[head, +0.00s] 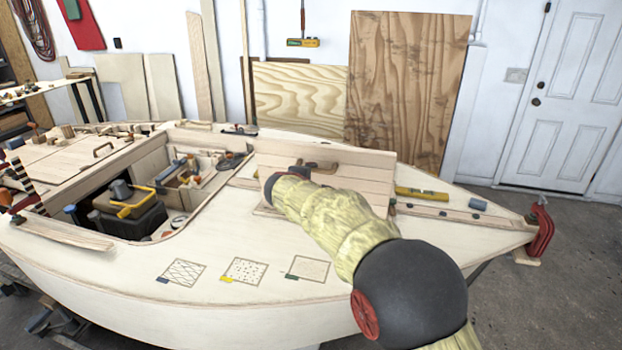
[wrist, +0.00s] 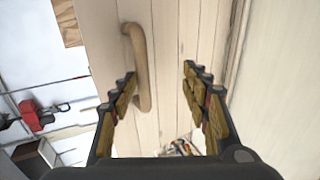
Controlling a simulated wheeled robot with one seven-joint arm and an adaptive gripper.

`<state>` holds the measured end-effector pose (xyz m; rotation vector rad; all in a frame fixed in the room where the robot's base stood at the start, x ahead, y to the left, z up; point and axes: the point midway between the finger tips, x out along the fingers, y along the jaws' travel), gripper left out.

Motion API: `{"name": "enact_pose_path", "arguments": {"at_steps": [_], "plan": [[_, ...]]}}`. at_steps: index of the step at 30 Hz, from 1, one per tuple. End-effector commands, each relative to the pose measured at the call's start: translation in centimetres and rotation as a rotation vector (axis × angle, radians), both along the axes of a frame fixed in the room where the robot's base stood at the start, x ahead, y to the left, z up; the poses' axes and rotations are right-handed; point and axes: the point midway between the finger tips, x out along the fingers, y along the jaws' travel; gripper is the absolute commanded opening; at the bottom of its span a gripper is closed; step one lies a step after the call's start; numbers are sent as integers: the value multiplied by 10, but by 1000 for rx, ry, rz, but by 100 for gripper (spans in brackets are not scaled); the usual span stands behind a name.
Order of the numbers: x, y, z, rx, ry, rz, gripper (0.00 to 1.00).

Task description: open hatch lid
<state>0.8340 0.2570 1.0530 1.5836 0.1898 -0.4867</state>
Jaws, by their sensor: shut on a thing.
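The hatch lid (head: 350,180) is a pale planked panel on the boat's deck. It stands tilted up, its planked face toward the head camera. Its curved wooden handle (head: 322,166) is partly hidden by my gripper (head: 285,180). In the wrist view the lid's planks (wrist: 170,60) fill the middle, and the handle (wrist: 138,65) lies along the left finger's tip. The exact contact is not clear. My forearm hides the lid's lower middle.
An open cockpit well (head: 95,200) with a dark toolbox (head: 128,218) lies left of the lid. A yellow level (head: 421,194) lies on deck to its right. A red clamp (head: 541,228) grips the bow. The near deck with three pattern squares is otherwise clear.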

Motion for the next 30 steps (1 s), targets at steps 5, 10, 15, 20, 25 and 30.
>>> {"name": "enact_pose_path", "arguments": {"at_steps": [5, 10, 15, 20, 25, 30], "plan": [[-10, -1, -12, -6, 19, -6, 32], [-34, 5, 3, -5, 15, -3, 32], [-66, 12, 25, -2, 6, 0, 32], [-91, 17, 39, -2, 1, 1, 32], [-106, 20, 48, 0, 0, 0, 32], [-110, 21, 50, -1, -1, -1, 32]]}}
